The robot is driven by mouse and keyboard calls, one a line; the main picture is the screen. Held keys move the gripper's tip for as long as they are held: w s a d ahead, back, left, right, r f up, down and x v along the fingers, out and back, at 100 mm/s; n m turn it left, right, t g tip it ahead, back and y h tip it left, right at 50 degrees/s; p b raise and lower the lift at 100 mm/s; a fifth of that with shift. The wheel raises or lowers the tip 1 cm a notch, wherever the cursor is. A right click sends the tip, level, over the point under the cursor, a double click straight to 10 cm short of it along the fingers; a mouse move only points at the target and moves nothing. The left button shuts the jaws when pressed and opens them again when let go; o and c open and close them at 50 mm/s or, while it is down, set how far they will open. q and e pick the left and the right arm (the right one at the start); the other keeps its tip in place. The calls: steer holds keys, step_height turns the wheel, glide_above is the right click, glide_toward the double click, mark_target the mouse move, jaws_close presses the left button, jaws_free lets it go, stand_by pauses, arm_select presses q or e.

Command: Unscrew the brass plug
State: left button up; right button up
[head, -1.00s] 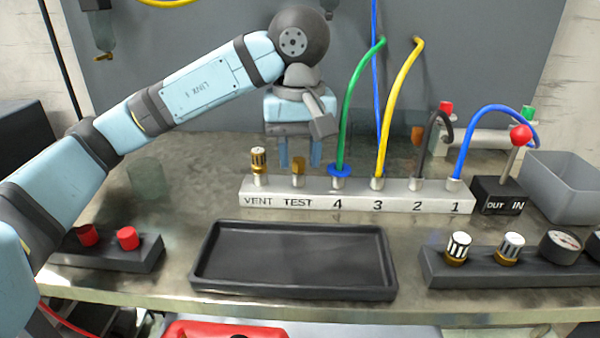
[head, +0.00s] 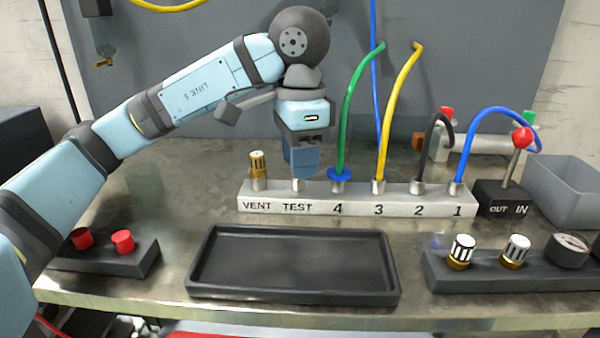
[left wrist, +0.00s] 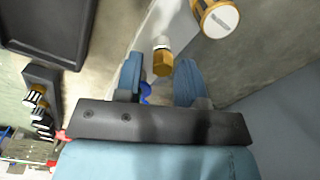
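The brass plug (left wrist: 162,63) has a hexagonal head and sits on the silver TEST fitting (head: 298,185) of the manifold (head: 356,198). In the head view my left gripper (head: 302,165) is turned so its blue fingers hide the plug. In the left wrist view the plug shows between the two spread fingers of that gripper (left wrist: 158,72), with a gap on each side. The left gripper is open and reaches down to about the plug's height. I see no contact. My right gripper is not in view.
A knurled brass VENT knob (head: 258,164) stands close left of the plug. A green hose (head: 354,105) rises from the blue-collared port 4 to the right. An empty black tray (head: 293,265) lies in front. A grey bin (head: 567,188) stands at the right.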

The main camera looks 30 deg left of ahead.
arm_select(q)
steer(key=shift+f, duration=0.1)
steer(key=shift+c, duration=0.2)
jaws_close()
steer(key=n, duration=0.3)
steer(key=shift+f+n, duration=0.1)
steer(key=shift+n, duration=0.3)
steer(key=n, duration=0.4)
steer(key=shift+n+p, duration=0.3)
steer(key=shift+p, duration=0.1)
steer(key=n, duration=0.5)
steer(key=shift+s+a+n+p, duration=0.1)
steer(key=shift+n+p, duration=0.2)
steer(key=shift+n, duration=0.1)
steer(key=n+p, duration=0.1)
steer(key=n, duration=0.6)
